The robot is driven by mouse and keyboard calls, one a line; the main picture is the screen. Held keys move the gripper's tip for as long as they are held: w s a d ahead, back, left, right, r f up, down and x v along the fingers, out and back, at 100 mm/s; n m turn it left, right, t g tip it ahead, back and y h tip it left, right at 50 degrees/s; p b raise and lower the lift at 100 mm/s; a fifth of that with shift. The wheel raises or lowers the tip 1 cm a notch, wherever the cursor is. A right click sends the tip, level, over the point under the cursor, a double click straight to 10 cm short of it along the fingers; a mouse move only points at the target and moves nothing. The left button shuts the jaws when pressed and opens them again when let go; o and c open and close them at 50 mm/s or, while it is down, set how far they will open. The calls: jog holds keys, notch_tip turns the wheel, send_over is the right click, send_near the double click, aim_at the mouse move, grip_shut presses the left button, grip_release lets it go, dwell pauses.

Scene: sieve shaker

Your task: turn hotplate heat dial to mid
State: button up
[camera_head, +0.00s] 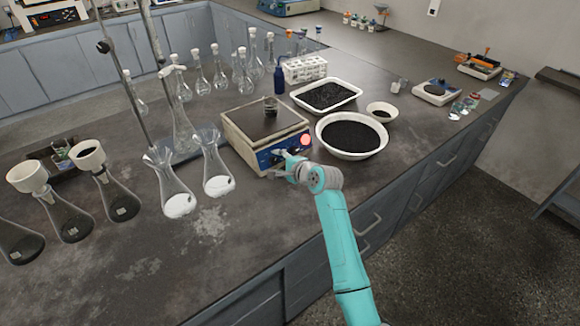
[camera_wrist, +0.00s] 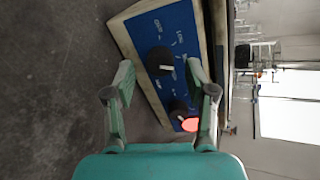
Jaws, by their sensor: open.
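The hotplate (camera_head: 238,128) stands on the dark bench, with a small dark-filled beaker (camera_head: 270,107) on its top plate. Its blue front panel (camera_wrist: 152,28) shows in the wrist view, turned sideways, with white labels that seem to read OFF and LOW; others are too small to read. A black dial (camera_wrist: 158,58) with a pale pointer mark sits among these labels. A second dark knob (camera_wrist: 178,108) is lower, beside a red-pink disc (camera_wrist: 190,125). My gripper (camera_wrist: 160,70) is open, its fingers on either side of the labelled dial; contact cannot be told. In the head view my gripper (camera_head: 283,166) is at the panel.
Two flasks with white powder (camera_head: 218,186) stand left of the hotplate. A white bowl of black grains (camera_head: 351,137) and a white tray (camera_head: 325,94) lie to the right. A retort stand (camera_head: 187,152) and glass flasks are behind.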

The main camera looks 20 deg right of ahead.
jog(key=v, duration=1)
jog(key=shift+s, duration=0.35)
jog(key=shift+d, duration=0.1)
